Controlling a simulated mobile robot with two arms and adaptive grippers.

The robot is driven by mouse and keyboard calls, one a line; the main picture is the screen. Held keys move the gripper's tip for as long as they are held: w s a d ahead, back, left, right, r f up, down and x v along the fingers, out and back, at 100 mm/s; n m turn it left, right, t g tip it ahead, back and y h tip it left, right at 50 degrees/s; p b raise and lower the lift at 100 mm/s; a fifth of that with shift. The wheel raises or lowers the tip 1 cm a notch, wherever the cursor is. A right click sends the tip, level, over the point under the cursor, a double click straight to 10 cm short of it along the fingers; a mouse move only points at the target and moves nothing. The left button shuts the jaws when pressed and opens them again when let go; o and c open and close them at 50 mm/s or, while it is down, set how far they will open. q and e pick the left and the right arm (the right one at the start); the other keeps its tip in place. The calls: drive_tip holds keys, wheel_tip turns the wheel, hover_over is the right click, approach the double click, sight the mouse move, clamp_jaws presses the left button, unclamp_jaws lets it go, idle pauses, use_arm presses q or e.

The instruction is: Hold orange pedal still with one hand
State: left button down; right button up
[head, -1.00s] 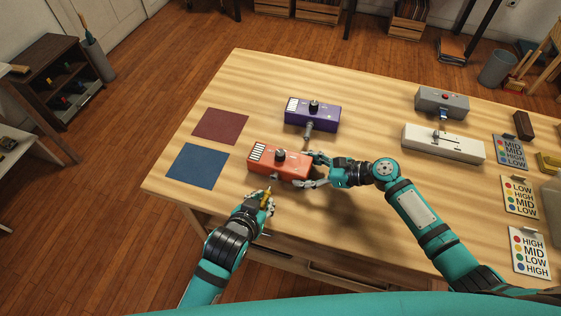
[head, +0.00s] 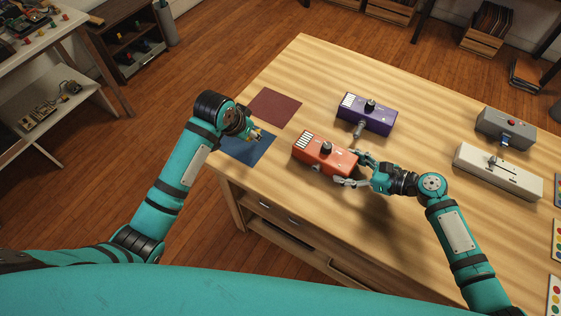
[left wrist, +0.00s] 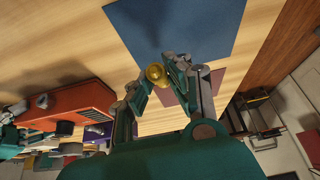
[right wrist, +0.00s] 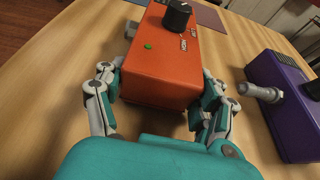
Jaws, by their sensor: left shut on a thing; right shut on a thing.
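The orange pedal (head: 318,152), with a black knob and a white striped panel, lies on the wooden table. My right gripper (head: 354,169) is shut on its right end, one finger on each side; the right wrist view shows the orange pedal (right wrist: 160,72) between the fingers. My left gripper (head: 254,136) is above the blue mat (head: 247,152), left of the pedal and apart from it. It is shut on a small brass-coloured piece (left wrist: 156,73), which shows at its fingertips in the left wrist view.
A purple pedal (head: 366,115) with a grey plug (head: 358,130) in its near side stands behind the orange one. A maroon mat (head: 274,108) lies at the far left. A grey box (head: 505,127) and a white box (head: 497,172) stand at the right.

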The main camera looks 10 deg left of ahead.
use_arm(q)
drive_tip(key=w+a+r+g, duration=0.1)
drive_tip(key=w+a+r, duration=0.1)
drive_tip(key=a+r, duration=0.15)
drive_tip(key=shift+s+f, duration=0.2)
drive_tip(key=shift+f, duration=2.7)
drive_tip(key=c, duration=1.2)
unclamp_jaws()
drive_tip(key=shift+r, duration=0.1)
drive_tip(key=v, duration=1.1)
drive_tip(key=shift+r, duration=0.4)
drive_tip(key=shift+s+d, duration=0.1)
drive_tip(key=shift+s, duration=0.05)
